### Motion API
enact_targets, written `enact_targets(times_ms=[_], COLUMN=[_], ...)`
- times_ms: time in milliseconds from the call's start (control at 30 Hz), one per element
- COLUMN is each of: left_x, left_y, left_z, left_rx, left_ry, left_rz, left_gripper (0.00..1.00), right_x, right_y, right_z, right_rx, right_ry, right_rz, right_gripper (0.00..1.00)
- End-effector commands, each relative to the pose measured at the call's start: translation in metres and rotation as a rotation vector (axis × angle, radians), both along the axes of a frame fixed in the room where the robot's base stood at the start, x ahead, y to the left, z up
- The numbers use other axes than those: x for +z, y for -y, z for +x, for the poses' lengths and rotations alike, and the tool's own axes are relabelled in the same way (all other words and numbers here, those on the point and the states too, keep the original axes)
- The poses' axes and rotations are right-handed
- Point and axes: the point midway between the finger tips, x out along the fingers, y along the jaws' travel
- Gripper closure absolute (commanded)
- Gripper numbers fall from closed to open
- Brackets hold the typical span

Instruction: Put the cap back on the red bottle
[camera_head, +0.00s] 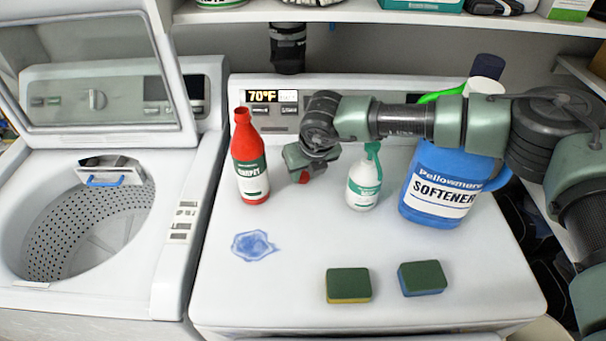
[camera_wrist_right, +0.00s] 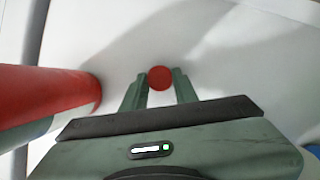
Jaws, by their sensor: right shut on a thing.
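The red bottle (camera_head: 247,147) stands upright on the white machine top, with no cap on its narrow neck. In the right wrist view the bottle (camera_wrist_right: 45,95) fills the left side. My right gripper (camera_head: 302,172) is just right of the bottle, low over the machine top. It is shut on the small round red cap (camera_head: 304,177). In the right wrist view the cap (camera_wrist_right: 159,78) sits between the two green fingertips. Whether the cap touches the surface is unclear. My left gripper is not in view.
A white spray bottle (camera_head: 363,188) and a blue softener jug (camera_head: 440,180) stand to the right, under my right arm. Two sponges (camera_head: 348,285) (camera_head: 422,278) and a blue spill (camera_head: 254,245) lie in front. An open washer (camera_head: 90,220) is at left. A shelf (camera_head: 350,12) overhangs behind.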

Motion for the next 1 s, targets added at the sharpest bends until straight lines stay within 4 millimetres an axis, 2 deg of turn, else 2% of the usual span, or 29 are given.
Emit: enact_targets(times_ms=[167,367,533,800,1000], left_x=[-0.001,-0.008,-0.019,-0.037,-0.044], left_y=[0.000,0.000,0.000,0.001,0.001], left_z=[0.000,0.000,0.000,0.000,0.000], left_rx=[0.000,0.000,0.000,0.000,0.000], left_ry=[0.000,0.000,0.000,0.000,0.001], left_rz=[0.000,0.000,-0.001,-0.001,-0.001], left_gripper=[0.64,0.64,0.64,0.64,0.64], right_x=[0.003,0.021,0.056,0.132,0.174], right_y=[0.000,0.000,0.000,0.000,0.000], right_z=[0.000,0.001,0.001,0.001,0.000], right_rx=[-0.001,0.000,0.000,-0.001,0.000], right_ry=[0.001,0.004,0.006,0.004,0.003], right_rz=[0.001,0.002,0.002,0.002,0.001], right_gripper=[1.00,1.00,1.00,1.00,1.00])
